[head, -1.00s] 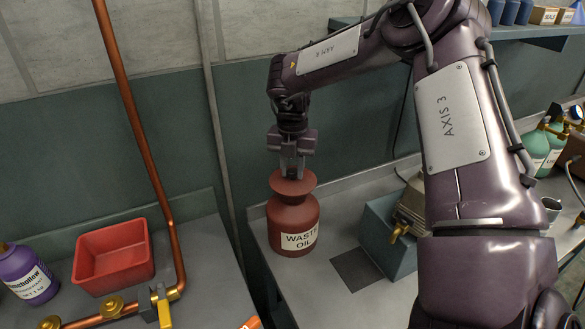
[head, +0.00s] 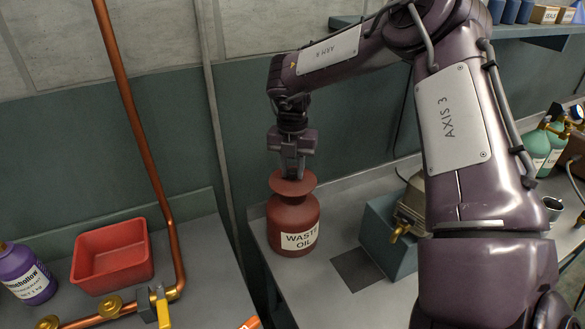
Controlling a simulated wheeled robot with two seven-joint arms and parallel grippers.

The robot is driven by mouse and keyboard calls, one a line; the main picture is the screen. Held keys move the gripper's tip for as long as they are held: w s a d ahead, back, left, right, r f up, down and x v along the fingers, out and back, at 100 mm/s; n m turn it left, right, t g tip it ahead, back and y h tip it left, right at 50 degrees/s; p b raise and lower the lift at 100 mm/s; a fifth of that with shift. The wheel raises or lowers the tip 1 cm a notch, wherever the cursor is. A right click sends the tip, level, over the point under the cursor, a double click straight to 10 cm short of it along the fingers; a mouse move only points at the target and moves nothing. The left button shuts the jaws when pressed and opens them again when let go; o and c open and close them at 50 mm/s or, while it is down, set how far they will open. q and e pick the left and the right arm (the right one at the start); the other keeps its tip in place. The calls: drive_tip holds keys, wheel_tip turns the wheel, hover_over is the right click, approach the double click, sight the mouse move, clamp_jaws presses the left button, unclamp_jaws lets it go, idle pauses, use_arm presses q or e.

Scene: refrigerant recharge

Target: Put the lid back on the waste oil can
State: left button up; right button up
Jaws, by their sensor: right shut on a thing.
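The waste oil can (head: 293,226) is a dark red can with a white "WASTE OIL" label, standing upright on the grey bench. A wide red disc, the lid (head: 277,187), is at the top of the can's neck and looks level. My right gripper (head: 292,177) points straight down over the can and is shut on the lid's middle part, which the fingers hide. I cannot tell whether the lid is seated or slightly above the neck. My left gripper is not in view.
A grey-blue box with a metal unit (head: 384,240) stands right of the can, beside a dark square patch (head: 357,270). At left are a red tray (head: 112,257), a copper pipe (head: 140,140) and a purple bottle (head: 27,274). Green cylinders (head: 540,148) stand far right.

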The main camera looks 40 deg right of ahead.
idle(0.6)
idle(0.3)
drive_tip(key=o, duration=1.5)
drive_tip(key=shift+o, duration=0.2)
drive_tip(key=shift+r+p, duration=0.65)
drive_tip(key=shift+r, duration=0.6)
drive_tip(key=shift+r+p, duration=1.8)
drive_tip(key=shift+r, duration=0.5)
drive_tip(key=shift+c, duration=0.4)
